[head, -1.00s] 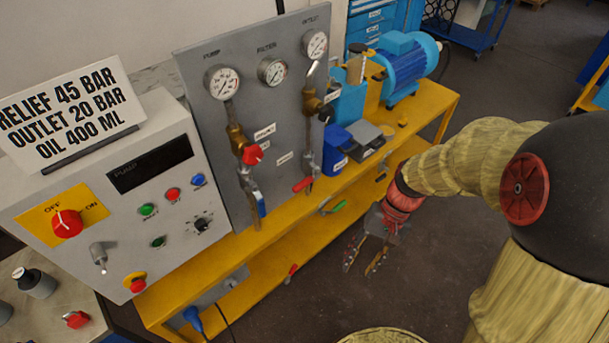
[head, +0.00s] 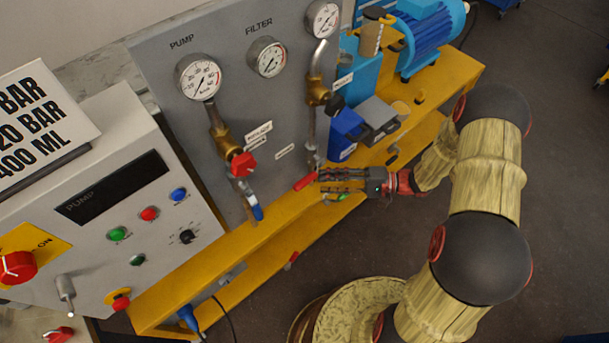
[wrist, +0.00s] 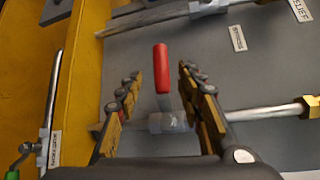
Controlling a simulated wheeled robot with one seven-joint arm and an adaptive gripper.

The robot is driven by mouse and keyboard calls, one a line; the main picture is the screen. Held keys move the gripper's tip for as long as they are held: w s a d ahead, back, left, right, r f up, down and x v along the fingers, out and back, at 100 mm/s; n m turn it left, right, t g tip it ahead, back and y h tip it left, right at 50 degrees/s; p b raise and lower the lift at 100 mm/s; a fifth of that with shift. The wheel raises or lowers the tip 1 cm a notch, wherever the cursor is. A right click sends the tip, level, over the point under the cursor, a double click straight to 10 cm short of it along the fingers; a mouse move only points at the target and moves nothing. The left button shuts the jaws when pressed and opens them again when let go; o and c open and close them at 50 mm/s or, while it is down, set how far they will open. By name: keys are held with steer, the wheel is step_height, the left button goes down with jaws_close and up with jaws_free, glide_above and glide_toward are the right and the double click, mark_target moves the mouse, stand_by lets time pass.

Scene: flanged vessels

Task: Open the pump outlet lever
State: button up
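A red-handled lever (head: 305,182) sits low on the right-hand pipe of the grey panel, below the right gauge. My gripper (head: 322,182) reaches it from the right. In the wrist view the red handle (wrist: 161,68) shows between the two open fingers of my gripper (wrist: 160,76), apart from both. A blue-handled lever (head: 257,212) hangs on the left pipe under the PUMP gauge. A green-handled lever (head: 341,197) is just below my fingers and also shows in the wrist view (wrist: 25,148). I cannot read a label that names the outlet lever.
A red relief knob (head: 243,164) sticks out on the left pipe. A blue container (head: 346,133) stands on the yellow bench (head: 275,222) close above my gripper. The control box (head: 150,240) is at left.

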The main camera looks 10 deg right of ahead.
mark_target(303, 183)
steer(key=shift+n, duration=0.4)
steer(key=shift+b+x, duration=0.65)
steer(key=shift+x, duration=3.25)
steer(key=shift+s+r, duration=0.1)
steer(key=shift+s, duration=0.05)
steer(key=shift+c, duration=0.8)
steer(key=c, duration=0.7)
jaws_close()
